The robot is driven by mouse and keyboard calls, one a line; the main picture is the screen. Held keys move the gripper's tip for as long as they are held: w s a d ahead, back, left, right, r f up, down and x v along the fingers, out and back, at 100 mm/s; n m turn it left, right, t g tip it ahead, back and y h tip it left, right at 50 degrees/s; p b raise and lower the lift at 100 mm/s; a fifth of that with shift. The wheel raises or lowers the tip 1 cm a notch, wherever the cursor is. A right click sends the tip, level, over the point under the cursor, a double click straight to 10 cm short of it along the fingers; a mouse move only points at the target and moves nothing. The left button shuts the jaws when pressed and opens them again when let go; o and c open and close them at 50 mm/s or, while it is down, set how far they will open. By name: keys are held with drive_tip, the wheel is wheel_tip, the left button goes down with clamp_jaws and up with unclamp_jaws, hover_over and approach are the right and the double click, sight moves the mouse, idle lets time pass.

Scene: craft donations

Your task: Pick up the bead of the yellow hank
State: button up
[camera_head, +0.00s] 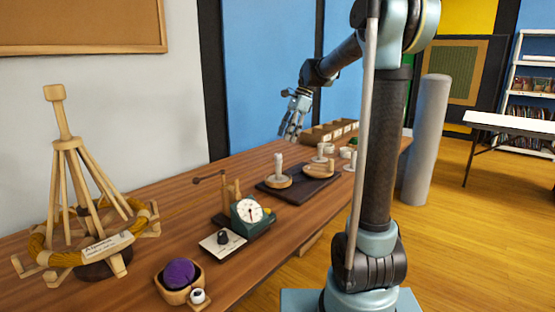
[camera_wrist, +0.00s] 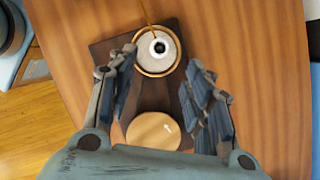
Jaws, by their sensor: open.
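The yellow hank (camera_head: 62,257) lies around the lower arms of a wooden swift at the left of the head view, with a paper tag on it. A thin yellow strand runs right from it. In the wrist view a yellow strand meets a pale round top with a white ring and dark centre (camera_wrist: 160,47); I cannot tell if this is the bead. It sits over a wooden disc, seen as a pale post on a disc (camera_head: 278,172) in the head view. My gripper (camera_head: 291,132) is open and empty above the dark board (camera_head: 317,189); it also shows in the wrist view (camera_wrist: 163,105).
A plain wooden disc (camera_wrist: 152,131) shares the dark board. A green dial scale (camera_head: 246,214) and a wooden bowl with a purple ball (camera_head: 180,273) stand nearer the front, a small white piece (camera_head: 198,296) beside the bowl. A divided wooden tray (camera_head: 318,136) stands behind.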

sight(278, 156)
drive_tip(key=shift+x, duration=3.85)
drive_tip(key=shift+w, duration=0.1)
drive_tip(key=c, duration=0.7)
